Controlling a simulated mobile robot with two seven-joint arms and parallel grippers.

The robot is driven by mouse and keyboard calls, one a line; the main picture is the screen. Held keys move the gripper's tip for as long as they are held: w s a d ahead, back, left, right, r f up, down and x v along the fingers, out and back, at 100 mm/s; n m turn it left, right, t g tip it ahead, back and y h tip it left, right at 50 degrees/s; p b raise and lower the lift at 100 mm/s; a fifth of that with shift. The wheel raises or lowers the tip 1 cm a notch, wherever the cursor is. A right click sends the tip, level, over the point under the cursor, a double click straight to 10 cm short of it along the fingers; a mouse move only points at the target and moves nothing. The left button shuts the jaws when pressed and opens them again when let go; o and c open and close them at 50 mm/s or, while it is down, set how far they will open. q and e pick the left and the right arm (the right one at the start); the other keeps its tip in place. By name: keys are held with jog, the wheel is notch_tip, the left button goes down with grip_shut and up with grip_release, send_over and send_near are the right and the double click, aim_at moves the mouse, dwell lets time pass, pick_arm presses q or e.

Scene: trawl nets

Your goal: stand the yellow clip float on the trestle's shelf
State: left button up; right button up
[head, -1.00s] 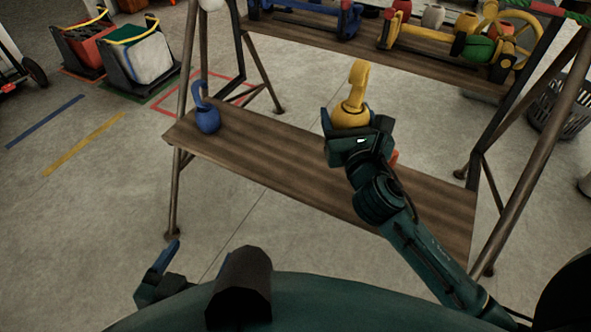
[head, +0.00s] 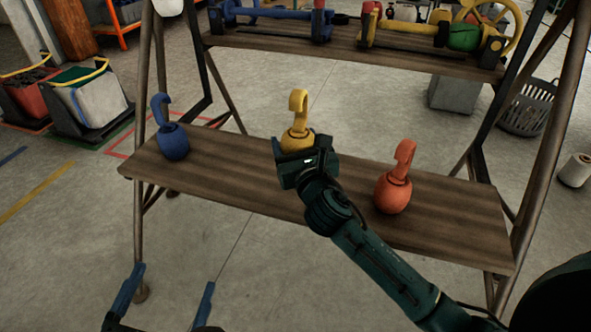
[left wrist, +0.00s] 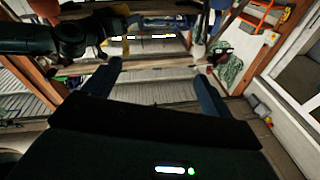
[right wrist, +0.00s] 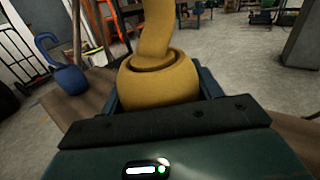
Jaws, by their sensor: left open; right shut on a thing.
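The yellow clip float (head: 297,128) has a round body and an upright hook. It is at the middle of the trestle's wooden shelf (head: 235,180), between a blue clip float (head: 172,141) on the left and an orange-red one (head: 393,190) on the right. My right gripper (head: 303,153) is shut on the yellow float, which stays upright. The gripper hides its base, so I cannot tell whether it touches the shelf. The yellow float fills the middle of the right wrist view (right wrist: 158,78). My left gripper (head: 165,300) is open and empty, low in front of the shelf.
An upper shelf (head: 350,55) behind holds blue and yellow gear. Trestle legs (head: 137,215) stand at both ends. A dark basket (head: 527,108) and a white spool (head: 575,170) are on the floor at right. Bins (head: 90,100) stand at left.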

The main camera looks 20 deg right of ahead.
jog(key=shift+f+b, duration=1.3)
jog(key=shift+f, duration=1.5)
jog(key=o, duration=1)
jog(key=shift+r, duration=0.1)
jog(key=shift+r, duration=0.35)
jog(key=shift+s+r+p, duration=0.2)
jog(key=shift+r+p, duration=0.1)
jog(key=shift+p, duration=0.05)
jog(key=s+p, duration=0.2)
jog(key=s, duration=0.9)
jog(key=shift+s+f, duration=0.1)
jog(key=shift+s, duration=0.25)
